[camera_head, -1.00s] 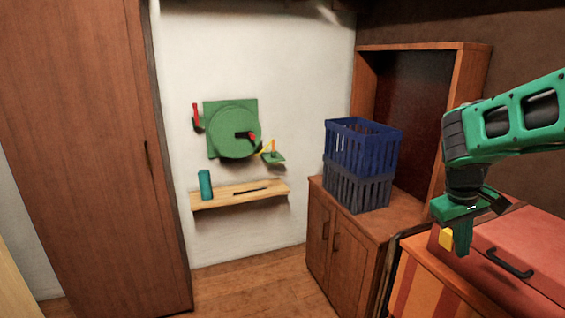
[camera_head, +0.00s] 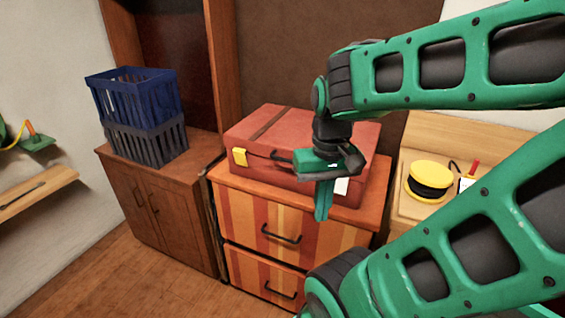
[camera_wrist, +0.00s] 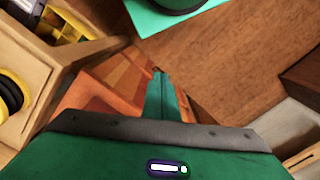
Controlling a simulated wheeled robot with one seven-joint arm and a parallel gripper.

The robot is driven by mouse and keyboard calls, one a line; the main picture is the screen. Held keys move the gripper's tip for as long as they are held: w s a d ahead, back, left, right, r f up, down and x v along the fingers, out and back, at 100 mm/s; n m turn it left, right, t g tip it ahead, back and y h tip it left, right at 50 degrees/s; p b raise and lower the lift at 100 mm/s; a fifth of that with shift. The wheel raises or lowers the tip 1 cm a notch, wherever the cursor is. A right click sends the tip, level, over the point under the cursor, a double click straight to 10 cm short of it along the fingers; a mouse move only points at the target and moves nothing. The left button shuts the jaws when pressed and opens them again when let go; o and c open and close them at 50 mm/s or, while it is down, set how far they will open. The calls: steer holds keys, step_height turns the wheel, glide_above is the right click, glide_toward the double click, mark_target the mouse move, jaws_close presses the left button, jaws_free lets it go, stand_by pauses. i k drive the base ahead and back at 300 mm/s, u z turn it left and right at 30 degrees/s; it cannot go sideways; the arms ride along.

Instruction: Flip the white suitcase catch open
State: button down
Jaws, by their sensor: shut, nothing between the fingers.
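A red suitcase (camera_head: 290,135) lies closed on top of an orange striped drawer cabinet (camera_head: 262,216). Its white catch (camera_head: 341,186) is on the front face at the right, partly hidden behind my gripper. A yellow catch (camera_head: 239,157) is on the front face at the left, with a dark handle (camera_head: 281,156) between them. My gripper (camera_head: 322,212) points down in front of the suitcase, just left of the white catch in the picture. Its fingers are shut and empty. In the wrist view the fingertips (camera_wrist: 161,76) are together, and the white catch is not visible there.
A wooden unit at the right holds a yellow-and-black round object (camera_head: 430,179) and a red-handled tool (camera_head: 469,176). Blue and grey crates (camera_head: 135,100) stand on a brown cabinet at the left. Wooden floor (camera_head: 155,268) is clear in front of the cabinets.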

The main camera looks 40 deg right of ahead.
mark_target(341, 184)
steer(key=z, duration=0.7)
steer(key=k, duration=0.55)
steer(key=z, duration=0.35)
